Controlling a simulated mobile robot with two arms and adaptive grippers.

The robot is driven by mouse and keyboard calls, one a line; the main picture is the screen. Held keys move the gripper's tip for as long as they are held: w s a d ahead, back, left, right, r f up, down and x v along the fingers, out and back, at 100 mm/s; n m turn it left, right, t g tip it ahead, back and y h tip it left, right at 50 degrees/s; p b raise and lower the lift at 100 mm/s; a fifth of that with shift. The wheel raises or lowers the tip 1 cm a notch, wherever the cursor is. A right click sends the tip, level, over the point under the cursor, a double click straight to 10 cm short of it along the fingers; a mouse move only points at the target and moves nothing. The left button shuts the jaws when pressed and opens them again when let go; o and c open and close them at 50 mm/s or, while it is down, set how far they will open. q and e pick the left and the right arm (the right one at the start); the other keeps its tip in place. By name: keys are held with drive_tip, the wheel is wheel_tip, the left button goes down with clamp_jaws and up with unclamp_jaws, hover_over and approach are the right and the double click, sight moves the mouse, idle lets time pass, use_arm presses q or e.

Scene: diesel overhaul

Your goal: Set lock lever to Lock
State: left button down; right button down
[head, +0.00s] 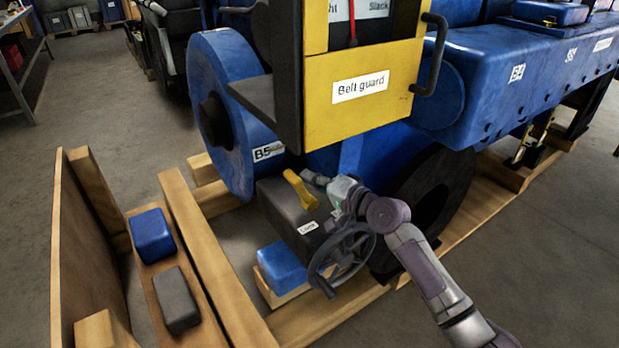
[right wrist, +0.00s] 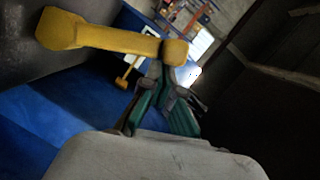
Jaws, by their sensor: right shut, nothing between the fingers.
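The yellow lock lever (head: 300,190) sits on top of a dark box (head: 285,208) below the blue wheel marked B5. A small white label (head: 308,228) is on the box's front edge, too small to read surely. My right gripper (head: 318,178) is shut and empty, just right of the lever's upper end. In the right wrist view the lever (right wrist: 110,38) crosses the upper left, and its rounded right end is close to my right fingertips (right wrist: 168,72). I cannot tell if they touch. My left gripper is out of view.
A grey handwheel (head: 343,255) stands at the box's front, beneath my right arm. The yellow belt guard (head: 365,85) with a black handle (head: 432,55) is above. Blue and grey blocks (head: 152,235) lie in a wooden tray at left. Open floor shows at lower right.

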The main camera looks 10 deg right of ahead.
drive_tip(key=shift+s+a+f, duration=0.1)
drive_tip(key=shift+a+f, duration=0.05)
drive_tip(key=shift+a, duration=0.05)
idle(0.4)
drive_tip(key=v, duration=1.2)
drive_tip(key=shift+d, duration=0.2)
